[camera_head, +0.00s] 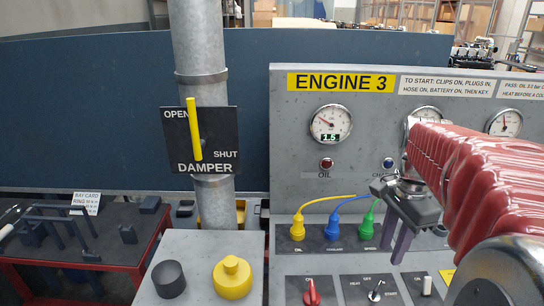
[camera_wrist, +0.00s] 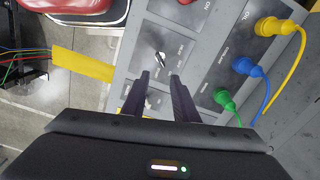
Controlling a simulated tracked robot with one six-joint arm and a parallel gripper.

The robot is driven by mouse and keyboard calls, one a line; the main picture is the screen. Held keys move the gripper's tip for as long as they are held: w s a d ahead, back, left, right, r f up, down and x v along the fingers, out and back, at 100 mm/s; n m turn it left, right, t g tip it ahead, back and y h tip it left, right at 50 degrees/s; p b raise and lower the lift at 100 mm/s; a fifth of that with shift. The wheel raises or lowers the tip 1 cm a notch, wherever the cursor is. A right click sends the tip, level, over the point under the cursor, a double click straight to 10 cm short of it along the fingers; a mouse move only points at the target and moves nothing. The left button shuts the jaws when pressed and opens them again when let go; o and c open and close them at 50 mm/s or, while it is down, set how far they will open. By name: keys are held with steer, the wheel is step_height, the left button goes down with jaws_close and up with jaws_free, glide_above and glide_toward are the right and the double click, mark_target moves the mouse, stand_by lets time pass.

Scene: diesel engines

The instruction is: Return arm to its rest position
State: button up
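My gripper (camera_head: 394,248) hangs at the end of my red-sleeved arm, in front of the Engine 3 panel, above the lower switch row. In the wrist view its two dark fingers (camera_wrist: 160,78) are apart with nothing between them. My arm is stretched forward from the right and hides part of the panel.
Yellow (camera_head: 297,229), blue (camera_head: 332,225) and green (camera_head: 368,224) plugs with cables sit in sockets beside the gripper. A grey pipe (camera_head: 200,60) with a yellow damper lever (camera_head: 194,130) stands left. A yellow knob (camera_head: 232,278) and black knob (camera_head: 168,279) are lower left.

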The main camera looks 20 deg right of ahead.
steer(key=s+a+n+t, duration=0.2)
steer(key=a+n, duration=0.7)
steer(key=a, duration=0.2)
steer(key=s+a+f+n+t, duration=0.1)
steer(key=s+a+n+t, duration=0.1)
steer(key=a+n, duration=0.7)
steer(key=a+t, duration=0.1)
steer(key=a, duration=0.2)
steer(key=shift+f+n+t, duration=0.2)
steer(key=shift+n+t, duration=0.1)
